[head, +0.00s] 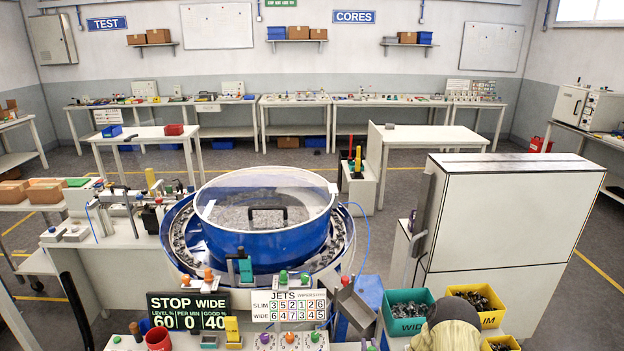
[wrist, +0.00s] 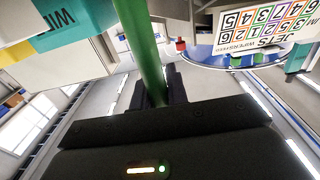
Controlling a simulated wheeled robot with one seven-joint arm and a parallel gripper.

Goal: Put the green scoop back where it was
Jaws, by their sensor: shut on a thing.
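In the wrist view the green scoop's handle (wrist: 143,45) runs up from between the dark fingers to the top edge of the picture. My gripper (wrist: 153,90) is shut on this handle. The scoop's bowl end is not clear in this view. In the head view I cannot make out the scoop or my gripper. A teal bin marked WIDE (head: 408,316) stands at the lower right of the head view, holding dark parts. It also shows in the wrist view (wrist: 78,22), to the left of the handle.
The blue bowl feeder (head: 270,245) fills the middle of the head view. Yellow bins (head: 492,317) of parts stand beside the teal bin. A JETS board (head: 288,306) stands at the front and shows right of the handle in the wrist view. A big white cabinet (head: 510,215) stands right.

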